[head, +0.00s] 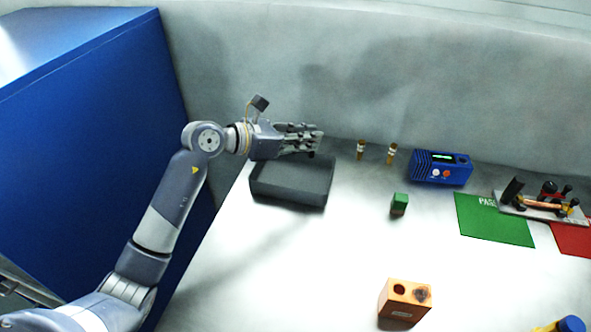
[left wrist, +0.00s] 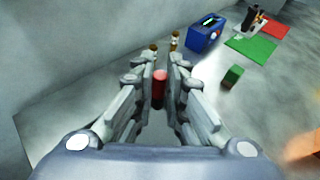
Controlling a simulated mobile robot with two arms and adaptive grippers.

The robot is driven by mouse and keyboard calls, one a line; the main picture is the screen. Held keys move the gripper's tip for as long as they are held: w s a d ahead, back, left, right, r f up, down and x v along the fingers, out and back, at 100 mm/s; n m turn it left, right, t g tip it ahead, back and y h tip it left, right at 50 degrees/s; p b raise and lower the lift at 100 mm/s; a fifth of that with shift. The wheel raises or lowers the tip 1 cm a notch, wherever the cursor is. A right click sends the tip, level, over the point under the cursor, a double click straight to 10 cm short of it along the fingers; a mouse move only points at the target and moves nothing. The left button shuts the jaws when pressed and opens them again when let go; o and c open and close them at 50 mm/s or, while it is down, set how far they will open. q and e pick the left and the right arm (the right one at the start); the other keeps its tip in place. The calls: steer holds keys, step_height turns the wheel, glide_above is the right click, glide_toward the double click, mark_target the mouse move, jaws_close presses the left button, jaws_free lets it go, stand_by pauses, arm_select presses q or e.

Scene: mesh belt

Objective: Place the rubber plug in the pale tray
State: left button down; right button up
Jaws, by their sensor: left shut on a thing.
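My left gripper (head: 318,138) is above the far edge of a dark grey box-shaped thing, near the back wall. I see no tray that is clearly pale. My right gripper is not in view.
The dark grey box-shaped thing (head: 288,184) is at the table's left edge. Two small brown-and-white pieces (head: 376,152), a blue device (head: 441,167), a green block (head: 399,204), a green mat (head: 494,224), a red mat (head: 575,238) and an orange block (head: 405,300) stand rightward.

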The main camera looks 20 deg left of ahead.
mark_target(310, 156)
arm_select(q)
steer(key=f, duration=0.4)
steer(key=shift+s+d+f, duration=0.1)
steer(key=shift+s+f, duration=0.1)
steer(key=shift+s, duration=0.05)
steer(key=shift+f, duration=0.35)
step_height(310, 156, down, 2)
steer(key=shift+f+p, duration=0.25)
steer(key=shift+p, duration=0.05)
steer(key=shift+w+f, duration=0.1)
steer(key=shift+f, duration=0.5)
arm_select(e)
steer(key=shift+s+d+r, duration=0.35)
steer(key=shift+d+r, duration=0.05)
arm_select(q)
steer(key=shift+f, duration=0.2)
steer(key=c, duration=1.6)
jaws_free()
steer(key=shift+c, duration=0.2)
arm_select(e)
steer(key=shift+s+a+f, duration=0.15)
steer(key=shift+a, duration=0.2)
